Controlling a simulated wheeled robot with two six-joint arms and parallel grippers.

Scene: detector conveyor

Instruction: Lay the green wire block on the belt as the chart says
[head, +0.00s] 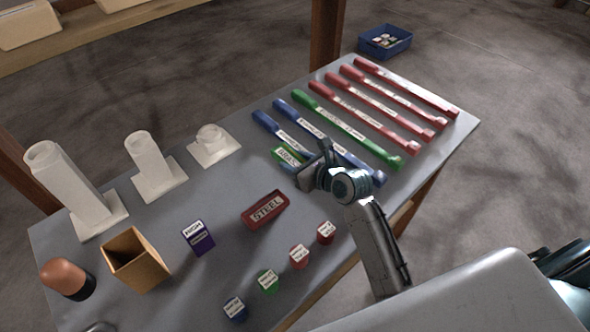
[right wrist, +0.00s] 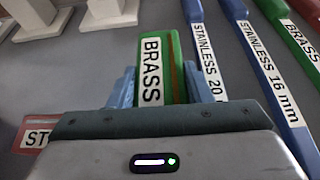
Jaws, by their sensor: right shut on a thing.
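The green block (head: 284,153), labelled BRASS, is at the left tip of my right gripper (head: 303,167) in the head view. In the right wrist view the green block (right wrist: 174,62) stands between the two blue-grey fingers, which are shut on it, its BRASS label facing the camera. It is just left of the blue bars; I cannot tell whether it touches the grey table (head: 225,180). My left gripper is not in view. I see no clear belt or chart.
Two blue bars (head: 335,145), a green bar (head: 350,130) and several red bars (head: 372,117) lie at the right. A red STEEL block (head: 262,210), purple box (head: 198,240), small cubes (head: 299,257), wooden box (head: 140,265) and white stands (head: 157,180) are at the left and front.

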